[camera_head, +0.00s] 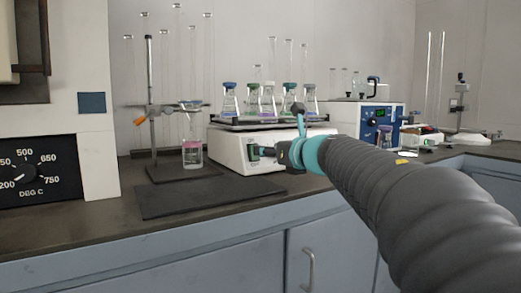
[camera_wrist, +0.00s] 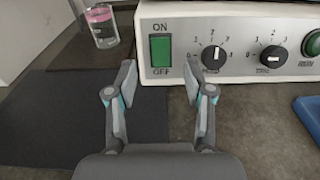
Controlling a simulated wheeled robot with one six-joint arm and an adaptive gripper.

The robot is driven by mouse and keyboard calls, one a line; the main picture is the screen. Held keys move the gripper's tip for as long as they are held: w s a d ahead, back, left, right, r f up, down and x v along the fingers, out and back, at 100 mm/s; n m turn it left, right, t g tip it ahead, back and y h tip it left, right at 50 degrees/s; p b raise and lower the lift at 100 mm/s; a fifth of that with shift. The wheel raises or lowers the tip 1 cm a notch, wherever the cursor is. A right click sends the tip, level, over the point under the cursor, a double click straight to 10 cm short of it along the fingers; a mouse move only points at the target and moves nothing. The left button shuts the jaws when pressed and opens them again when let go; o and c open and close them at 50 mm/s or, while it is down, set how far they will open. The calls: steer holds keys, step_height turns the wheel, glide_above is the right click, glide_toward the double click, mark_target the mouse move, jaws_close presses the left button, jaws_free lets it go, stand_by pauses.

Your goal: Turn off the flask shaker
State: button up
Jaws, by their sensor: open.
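The flask shaker (camera_head: 230,149) is a white box on the bench with several stoppered flasks (camera_head: 267,98) on its top platform. Its front panel (camera_wrist: 187,72) fills the upper part of the wrist view. A green rocker switch (camera_wrist: 160,51) sits at the panel's left, between the labels ON above and OFF below. Two black dials are to its right. My gripper (camera_wrist: 161,88) is open and empty, its fingers pointing at the panel, with the switch between and just beyond the fingertips. In the head view, my gripper (camera_head: 272,151) is in front of the shaker and partly hides the panel.
A dark mat (camera_head: 205,194) lies before the shaker. A stand (camera_head: 151,100) and a beaker with pink liquid (camera_head: 192,152) are to the left, near a furnace dial (camera_head: 30,172). A blue-fronted device (camera_head: 376,123) stands to the right. A blue object (camera_wrist: 310,112) lies at the wrist view's right edge.

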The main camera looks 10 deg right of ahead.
steer(key=shift+v, duration=2.8)
